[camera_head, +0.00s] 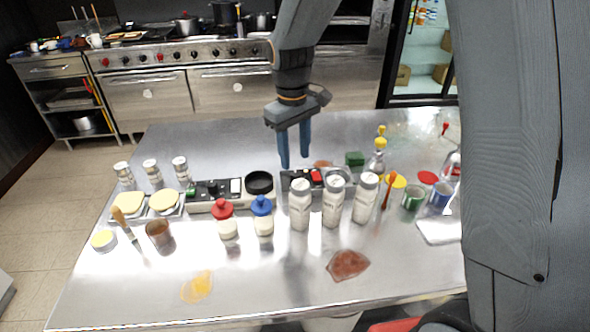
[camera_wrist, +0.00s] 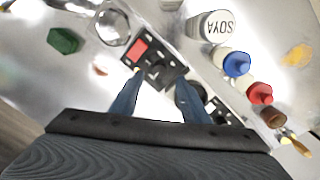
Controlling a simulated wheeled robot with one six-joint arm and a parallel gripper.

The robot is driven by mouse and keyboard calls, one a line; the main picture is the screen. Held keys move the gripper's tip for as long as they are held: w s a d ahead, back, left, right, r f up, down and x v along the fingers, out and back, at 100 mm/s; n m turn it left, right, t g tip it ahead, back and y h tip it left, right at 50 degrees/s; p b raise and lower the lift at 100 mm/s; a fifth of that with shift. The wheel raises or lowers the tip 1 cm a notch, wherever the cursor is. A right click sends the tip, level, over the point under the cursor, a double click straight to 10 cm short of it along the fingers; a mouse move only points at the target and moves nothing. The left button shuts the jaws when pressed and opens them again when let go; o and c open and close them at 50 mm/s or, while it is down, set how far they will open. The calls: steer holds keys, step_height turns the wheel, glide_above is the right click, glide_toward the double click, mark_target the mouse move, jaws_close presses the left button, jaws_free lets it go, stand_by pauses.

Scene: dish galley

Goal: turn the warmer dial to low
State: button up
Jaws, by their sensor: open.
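My gripper (camera_head: 294,158) is open and points down above the back of a low unit with a dark control panel (camera_head: 295,184) and a red switch (camera_head: 316,177). Nothing is between its fingers. In the wrist view the fingertips (camera_wrist: 160,82) are on either side of the near part of that panel (camera_wrist: 166,75), with the red switch (camera_wrist: 138,49) beyond. Small dark knobs show on the panel, but their settings are too small to read. A second unit (camera_head: 209,206) to the left has a green and a white switch. I cannot tell which unit is the warmer.
Red-capped (camera_head: 224,220) and blue-capped (camera_head: 263,217) jars stand forward. The table's back left is clear.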

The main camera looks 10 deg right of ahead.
mark_target(296, 174)
step_height(296, 174, down, 6)
steer(key=shift+r+p, duration=0.15)
steer(key=shift+p, duration=0.5)
steer(key=shift+d, duration=0.1)
steer(key=c, duration=1.1)
